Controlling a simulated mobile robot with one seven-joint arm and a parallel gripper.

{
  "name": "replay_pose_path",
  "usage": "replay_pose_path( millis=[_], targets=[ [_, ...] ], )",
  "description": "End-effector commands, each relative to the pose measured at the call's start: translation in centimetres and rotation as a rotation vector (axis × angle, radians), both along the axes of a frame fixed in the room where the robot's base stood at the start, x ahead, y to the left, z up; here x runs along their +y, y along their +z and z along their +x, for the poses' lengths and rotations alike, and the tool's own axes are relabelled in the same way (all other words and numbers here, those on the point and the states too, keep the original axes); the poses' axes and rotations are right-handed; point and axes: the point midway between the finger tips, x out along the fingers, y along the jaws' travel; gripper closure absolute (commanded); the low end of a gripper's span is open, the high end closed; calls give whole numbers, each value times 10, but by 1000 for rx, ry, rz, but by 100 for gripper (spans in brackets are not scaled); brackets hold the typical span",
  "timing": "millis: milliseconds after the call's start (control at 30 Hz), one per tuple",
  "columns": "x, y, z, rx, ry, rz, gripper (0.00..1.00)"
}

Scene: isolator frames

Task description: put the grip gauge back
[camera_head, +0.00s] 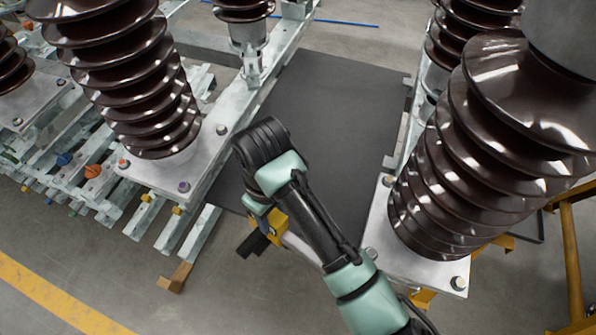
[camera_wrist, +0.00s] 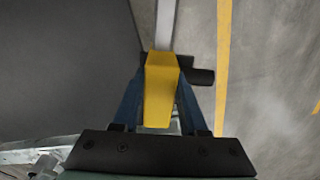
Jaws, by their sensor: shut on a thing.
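The grip gauge (camera_wrist: 160,88) has a yellow body, a flat silver bar pointing up the picture and a dark cylinder at its right side in the wrist view. My gripper (camera_wrist: 161,104) has blue fingers on both sides of the yellow body and is shut on it. In the head view the gauge's yellow part (camera_head: 275,218) shows beneath my wrist, with its silver bar to the lower right, partly hidden by my arm. It is held near the front edge of a dark grey panel (camera_head: 335,105). No clear resting place for the gauge shows.
Tall brown ribbed insulators stand left (camera_head: 130,75) and right (camera_head: 490,150) on galvanised steel frames. The grey floor (camera_head: 190,310) in front is open, with a yellow line (camera_head: 60,300).

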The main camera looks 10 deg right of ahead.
Motion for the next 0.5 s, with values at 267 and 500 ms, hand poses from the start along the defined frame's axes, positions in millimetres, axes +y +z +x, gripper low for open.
replay_pose_path(
  millis=[267, 500],
  targets=[
    [-16, 20, 17, -11, 418, -6, 100],
    [-27, 27, 27, -13, 727, -14, 100]
  ],
)
